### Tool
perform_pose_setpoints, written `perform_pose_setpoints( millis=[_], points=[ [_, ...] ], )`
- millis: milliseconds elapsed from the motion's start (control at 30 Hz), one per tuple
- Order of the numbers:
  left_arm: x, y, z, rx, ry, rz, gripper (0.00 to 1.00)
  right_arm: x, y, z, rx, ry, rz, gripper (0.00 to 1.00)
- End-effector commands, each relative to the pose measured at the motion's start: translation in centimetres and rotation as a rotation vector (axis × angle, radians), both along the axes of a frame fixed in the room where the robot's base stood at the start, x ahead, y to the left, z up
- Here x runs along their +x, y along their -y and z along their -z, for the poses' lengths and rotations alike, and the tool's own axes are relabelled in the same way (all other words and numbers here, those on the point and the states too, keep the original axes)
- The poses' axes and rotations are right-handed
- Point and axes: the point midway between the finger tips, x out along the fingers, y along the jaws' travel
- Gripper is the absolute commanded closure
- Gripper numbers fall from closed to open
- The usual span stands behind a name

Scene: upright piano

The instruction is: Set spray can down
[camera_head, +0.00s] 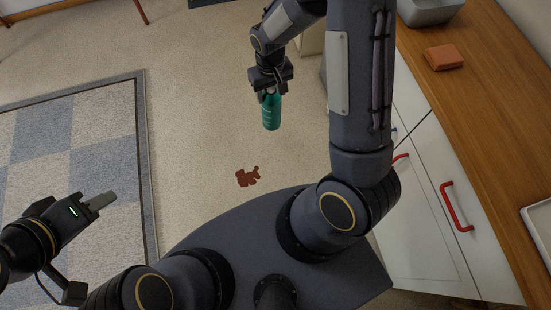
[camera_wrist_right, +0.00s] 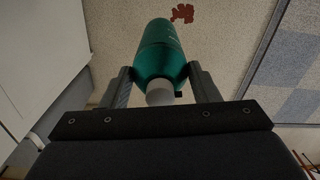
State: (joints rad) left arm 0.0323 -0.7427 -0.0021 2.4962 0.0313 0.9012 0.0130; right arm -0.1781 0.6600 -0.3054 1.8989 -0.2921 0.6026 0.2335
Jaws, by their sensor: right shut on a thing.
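The spray can (camera_head: 271,113) is a teal-green cylinder with a pale cap. My right gripper (camera_head: 269,90) is shut on it near its cap end, and in the head view the can hangs below the fingers over the speckled floor. In the right wrist view the can (camera_wrist_right: 160,52) sits between the two fingers of the gripper (camera_wrist_right: 162,84), its pale cap toward the camera. Its height above the floor is hard to tell. My left gripper (camera_head: 100,201) is at the lower left, away from the can; the gap between its fingers cannot be made out.
A reddish-brown patch (camera_head: 247,177) lies on the floor, also seen in the wrist view (camera_wrist_right: 182,13). A checkered rug (camera_head: 70,150) is at left. A wooden counter (camera_head: 480,90) over white cabinets (camera_head: 425,215) with red handles stands at right, bearing a brown block (camera_head: 443,57).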

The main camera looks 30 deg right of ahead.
Motion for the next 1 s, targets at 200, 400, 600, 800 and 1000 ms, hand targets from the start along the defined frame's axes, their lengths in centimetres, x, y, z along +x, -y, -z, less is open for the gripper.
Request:
perform_pose_setpoints(
  millis=[200,400,600,800,1000],
  points=[
    [0.0,0.0,8.3,0.000,-0.001,0.000,0.64,-1.4,2.5,11.1,0.001,-0.003,0.051,1.00],
    [0.0,0.0,14.5,0.000,0.000,0.000,0.64,-2.9,3.9,19.7,0.002,-0.003,0.081,1.00],
    [0.0,0.0,20.7,0.000,0.000,0.000,0.64,-5.0,4.5,28.1,0.002,-0.004,0.105,1.00],
    [0.0,0.0,26.7,0.000,0.000,0.000,0.64,-7.6,4.2,36.0,0.002,-0.004,0.125,1.00],
    [0.0,0.0,31.1,0.000,0.000,0.000,0.64,-10.1,3.5,41.7,-0.001,-0.003,0.145,1.00]
  ],
)
